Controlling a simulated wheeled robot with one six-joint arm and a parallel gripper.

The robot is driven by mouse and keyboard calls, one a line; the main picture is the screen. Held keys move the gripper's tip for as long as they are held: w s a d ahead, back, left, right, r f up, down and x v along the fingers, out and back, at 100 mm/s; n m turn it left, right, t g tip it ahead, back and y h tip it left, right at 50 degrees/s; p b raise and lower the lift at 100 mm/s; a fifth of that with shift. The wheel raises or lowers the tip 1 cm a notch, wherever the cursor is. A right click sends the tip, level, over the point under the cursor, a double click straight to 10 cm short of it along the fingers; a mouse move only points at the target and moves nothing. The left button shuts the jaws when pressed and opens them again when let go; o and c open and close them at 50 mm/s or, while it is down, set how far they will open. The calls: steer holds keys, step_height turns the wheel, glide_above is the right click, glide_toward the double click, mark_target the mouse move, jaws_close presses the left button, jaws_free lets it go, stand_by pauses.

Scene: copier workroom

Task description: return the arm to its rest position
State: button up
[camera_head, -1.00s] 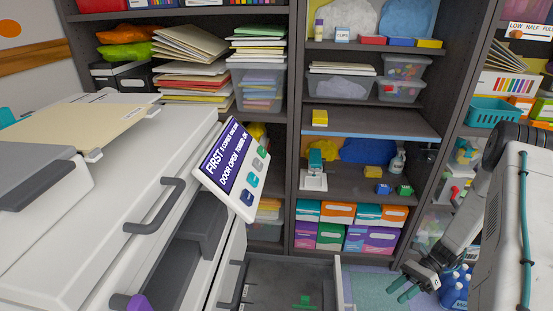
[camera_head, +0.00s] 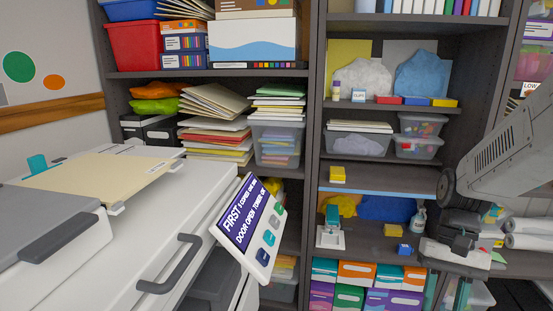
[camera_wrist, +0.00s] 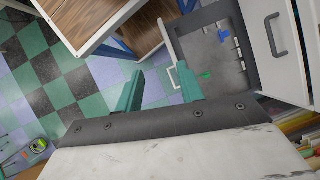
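My arm comes in from the right edge in the head view and bends downward at its dark joint, in front of the right-hand shelves. In the wrist view my gripper (camera_wrist: 160,88) shows two teal fingers standing apart. Nothing is held between them; the checkered floor (camera_wrist: 95,70) and the edge of a drawer show beyond.
The white copier (camera_head: 130,215) with a tilted panel (camera_head: 250,220) stands at left. Loaded shelves (camera_head: 313,130) stand behind.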

steer(key=s+a+r+n+t+h, duration=0.2)
steer(key=s+a+r+n+t, duration=0.3)
steer(key=s+r, duration=0.4)
steer(key=a+r+t, duration=0.1)
steer(key=a, duration=0.1)
steer(key=shift+a+r+h, duration=0.3)
steer(key=shift+r+h, duration=0.05)
steer(key=shift+h, duration=0.05)
